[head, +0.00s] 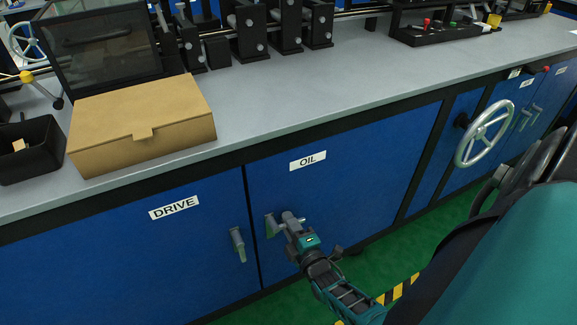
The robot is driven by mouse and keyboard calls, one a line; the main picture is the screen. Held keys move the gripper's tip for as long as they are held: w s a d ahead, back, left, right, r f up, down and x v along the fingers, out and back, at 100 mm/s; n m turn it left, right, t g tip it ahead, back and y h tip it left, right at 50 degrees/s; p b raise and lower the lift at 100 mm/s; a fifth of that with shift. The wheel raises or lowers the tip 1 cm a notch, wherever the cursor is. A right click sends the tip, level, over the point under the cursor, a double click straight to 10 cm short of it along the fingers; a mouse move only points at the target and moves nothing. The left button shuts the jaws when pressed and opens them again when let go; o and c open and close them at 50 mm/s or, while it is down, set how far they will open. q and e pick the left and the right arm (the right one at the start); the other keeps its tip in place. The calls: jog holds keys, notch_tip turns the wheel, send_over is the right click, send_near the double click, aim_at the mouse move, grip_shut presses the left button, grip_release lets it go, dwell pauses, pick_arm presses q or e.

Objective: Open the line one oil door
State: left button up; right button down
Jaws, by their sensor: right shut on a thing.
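The blue oil door (350,165) is in the middle of the head view, with a white OIL label (308,160) near its top. It looks closed, level with the front of the bench. Its grey handle (271,226) is at the door's left edge. My right gripper (284,222) is at this handle and shut on it; the fingers hide part of the handle. My left gripper is not in view.
The blue DRIVE door (130,250) with its own handle (238,244) is just left. A cardboard box (140,130) and a black bin (30,150) stand on the grey bench top (300,95). A handwheel (484,134) sticks out at the right. Green floor lies below.

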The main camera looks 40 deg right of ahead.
jog(key=shift+r+n, duration=0.25)
jog(key=shift+n, duration=0.25)
dwell(0.3)
jog(key=s+d+n+y, duration=0.2)
jog(key=s+n+y, duration=0.3)
jog(key=s, duration=1.8)
jog(key=y, duration=0.2)
jog(key=shift+s+y+p, duration=0.3)
jog(key=shift+s+y, duration=0.05)
jog(key=shift+y, duration=0.05)
jog(key=c, duration=1.1)
grip_release()
jog(key=shift+a, duration=0.1)
